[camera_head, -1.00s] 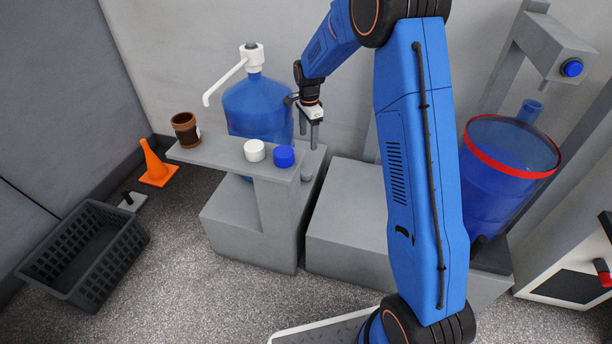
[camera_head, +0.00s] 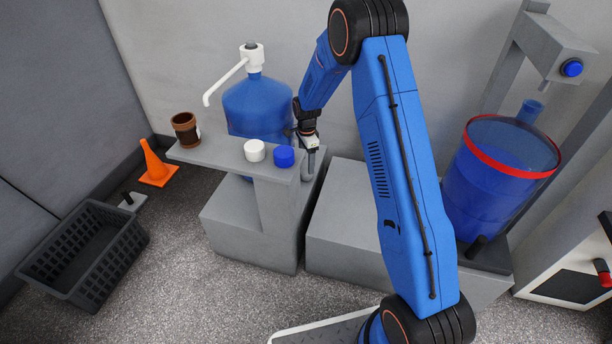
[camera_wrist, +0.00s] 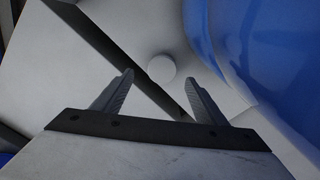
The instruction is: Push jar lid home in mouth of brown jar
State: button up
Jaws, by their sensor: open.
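My gripper (camera_head: 312,162) points down beyond the shelf's right end, far from the jar. In the wrist view its two fingers (camera_wrist: 158,78) are apart with nothing between them. A small round grey piece (camera_wrist: 161,68) lies ahead of and below the fingertips; I cannot tell whether it is the jar lid. The jar is not in the wrist view.
A white cap (camera_head: 254,151) and a blue cap (camera_head: 284,157) stand on the shelf between jar and gripper. A blue water bottle (camera_head: 258,105) with a white pump (camera_head: 251,57) stands close behind. A black crate (camera_head: 85,252) and orange cone (camera_head: 156,165) are on the floor left.

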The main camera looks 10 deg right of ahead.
aim_at(306, 171)
jog(key=shift+w+a+f, duration=0.1)
jog(key=shift+f, duration=1.4)
jog(key=shift+w+a+f, duration=0.1)
jog(key=shift+f, duration=1.4)
jog(key=c, duration=1.1)
